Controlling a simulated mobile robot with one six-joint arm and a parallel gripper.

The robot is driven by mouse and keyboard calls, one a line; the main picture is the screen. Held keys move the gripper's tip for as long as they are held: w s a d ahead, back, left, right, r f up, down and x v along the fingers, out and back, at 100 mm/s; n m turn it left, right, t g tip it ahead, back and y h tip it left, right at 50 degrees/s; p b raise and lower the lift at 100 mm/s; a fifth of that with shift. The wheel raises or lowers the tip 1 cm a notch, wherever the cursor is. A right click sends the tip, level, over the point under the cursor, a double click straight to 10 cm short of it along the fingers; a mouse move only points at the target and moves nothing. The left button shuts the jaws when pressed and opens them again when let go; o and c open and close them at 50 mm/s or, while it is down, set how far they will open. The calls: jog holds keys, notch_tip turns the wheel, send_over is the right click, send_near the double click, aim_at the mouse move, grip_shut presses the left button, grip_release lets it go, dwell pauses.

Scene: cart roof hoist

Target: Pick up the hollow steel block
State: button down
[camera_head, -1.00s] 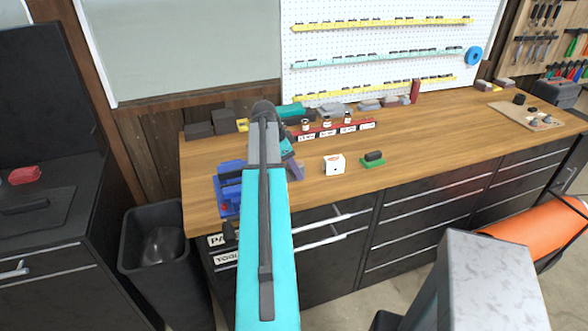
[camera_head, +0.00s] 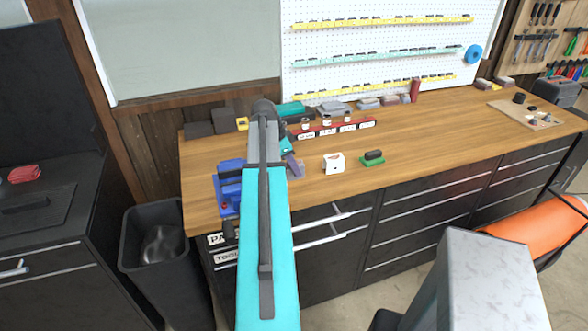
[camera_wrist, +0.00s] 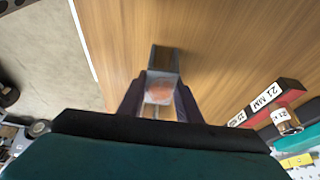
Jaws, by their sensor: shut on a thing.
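My gripper (camera_wrist: 160,92) is shut on a small grey hollow block (camera_wrist: 160,76), seen between the two dark fingers in the wrist view. Its opening looks reddish inside, and the fingers cover its sides. The wooden bench top lies beyond it. Whether the block touches the bench I cannot tell. In the head view my gripper (camera_head: 294,164) is over the bench's left part, mostly behind my teal arm, and the block is hidden there.
A blue vise (camera_head: 229,190) stands left of my arm at the bench edge. A white block (camera_head: 334,163) and a green base with a dark piece (camera_head: 372,159) lie to the right. A red labelled rack (camera_head: 335,128) with small jars is behind.

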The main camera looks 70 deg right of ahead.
jog(key=shift+r, duration=0.15)
jog(key=shift+r+b, duration=1)
jog(key=shift+r, duration=0.6)
jog(key=s+a+r+b, duration=0.1)
jog(key=s+a+b, duration=0.3)
jog(key=s+a, duration=0.6)
jog(key=shift+a+r, duration=0.25)
jog(key=shift+a, duration=0.95)
jog(key=shift+s+r, duration=0.1)
jog(key=shift+r, duration=0.05)
